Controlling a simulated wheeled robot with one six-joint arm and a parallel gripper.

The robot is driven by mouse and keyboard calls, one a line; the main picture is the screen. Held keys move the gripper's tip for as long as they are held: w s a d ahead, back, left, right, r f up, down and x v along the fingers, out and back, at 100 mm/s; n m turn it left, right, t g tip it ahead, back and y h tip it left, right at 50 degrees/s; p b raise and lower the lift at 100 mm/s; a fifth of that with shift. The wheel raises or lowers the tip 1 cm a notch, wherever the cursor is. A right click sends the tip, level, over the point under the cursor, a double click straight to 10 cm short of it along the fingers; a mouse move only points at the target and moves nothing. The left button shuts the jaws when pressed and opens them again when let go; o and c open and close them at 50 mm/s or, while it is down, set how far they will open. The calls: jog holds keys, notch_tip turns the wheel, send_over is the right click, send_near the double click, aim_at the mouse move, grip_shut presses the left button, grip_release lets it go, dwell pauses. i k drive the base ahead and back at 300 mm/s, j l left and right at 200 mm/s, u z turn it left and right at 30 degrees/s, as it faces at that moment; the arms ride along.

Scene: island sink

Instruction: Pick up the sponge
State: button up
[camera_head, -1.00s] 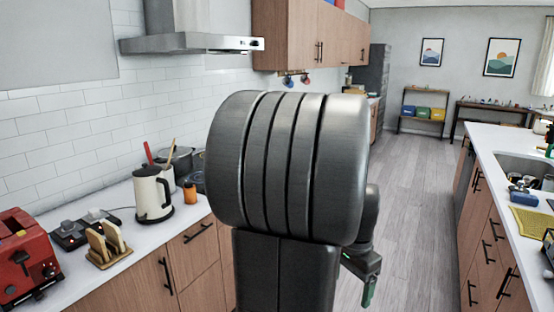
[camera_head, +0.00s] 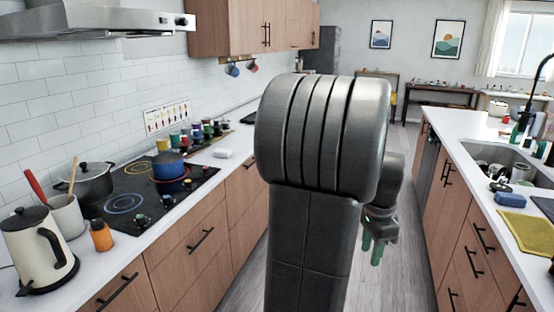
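A small blue block (camera_head: 509,199) that looks like the sponge lies on the white island counter, in front of the sink and beside a yellow mat; it is too small to be sure of. My gripper (camera_head: 372,249) hangs low over the aisle behind my arm, with its green fingertips pointing down. The two fingertips show apart with nothing seen between them. My gripper is left of the island and well apart from the blue block.
The island sink (camera_head: 500,163) holds several dishes. A yellow mat (camera_head: 524,231) lies at the counter's right front. On the left counter (camera_head: 143,243) stand a kettle (camera_head: 38,250) and a stove with a blue pot (camera_head: 168,167). The aisle floor between is clear.

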aim_at(223, 154)
jog(key=i+j+z, duration=0.1)
jog(key=i+z, duration=0.15)
jog(key=i, duration=1.5)
jog(key=i+u, duration=0.5)
jog(key=i+l+u, duration=0.2)
jog(key=i+u, duration=0.5)
jog(key=u, duration=0.25)
jog(key=i+u, duration=0.3)
jog(key=u, duration=0.15)
jog(key=i+l+u, duration=0.15)
jog(key=u, duration=0.35)
jog(key=i, duration=0.1)
